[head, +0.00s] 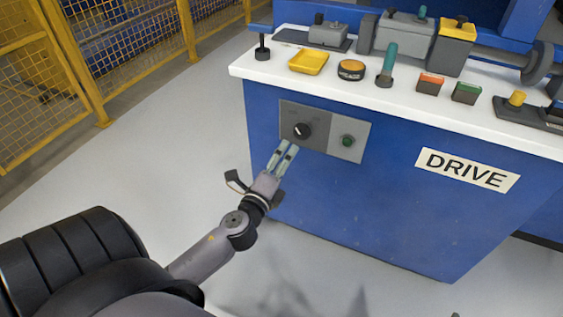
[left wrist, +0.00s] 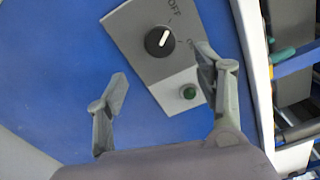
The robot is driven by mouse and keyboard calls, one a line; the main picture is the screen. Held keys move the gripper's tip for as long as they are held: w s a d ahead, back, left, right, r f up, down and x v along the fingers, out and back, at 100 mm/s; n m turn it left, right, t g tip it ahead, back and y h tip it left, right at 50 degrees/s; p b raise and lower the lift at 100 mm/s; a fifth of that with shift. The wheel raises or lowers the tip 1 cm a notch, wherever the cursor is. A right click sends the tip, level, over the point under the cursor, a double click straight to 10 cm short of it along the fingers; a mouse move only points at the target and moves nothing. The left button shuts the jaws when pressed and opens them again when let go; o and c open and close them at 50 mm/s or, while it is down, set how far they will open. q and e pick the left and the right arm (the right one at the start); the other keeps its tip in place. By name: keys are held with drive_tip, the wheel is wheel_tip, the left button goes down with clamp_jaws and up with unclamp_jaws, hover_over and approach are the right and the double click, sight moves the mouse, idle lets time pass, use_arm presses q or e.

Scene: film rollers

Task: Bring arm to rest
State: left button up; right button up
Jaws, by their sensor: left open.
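My left gripper (head: 284,156) reaches up from the lower left in the head view, in front of the blue cabinet's (head: 350,210) front face. It is open and empty. In the left wrist view its two fingers (left wrist: 163,88) are spread wide, with the blue face between them. A black rotary knob (head: 303,131) sits on a grey panel just beyond the fingertips; it also shows in the left wrist view (left wrist: 160,41), with the word OFF beside it. A green button (head: 347,141) is on the panel's lighter right part. I cannot tell whether the fingers touch anything. My right gripper is not in view.
A yellow mesh fence (head: 145,35) stands at the left. Open grey floor (head: 150,160) lies between.

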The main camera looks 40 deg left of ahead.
use_arm(q)
drive_tip(key=shift+s+d, duration=0.1)
drive_tip(key=shift+s, duration=0.4)
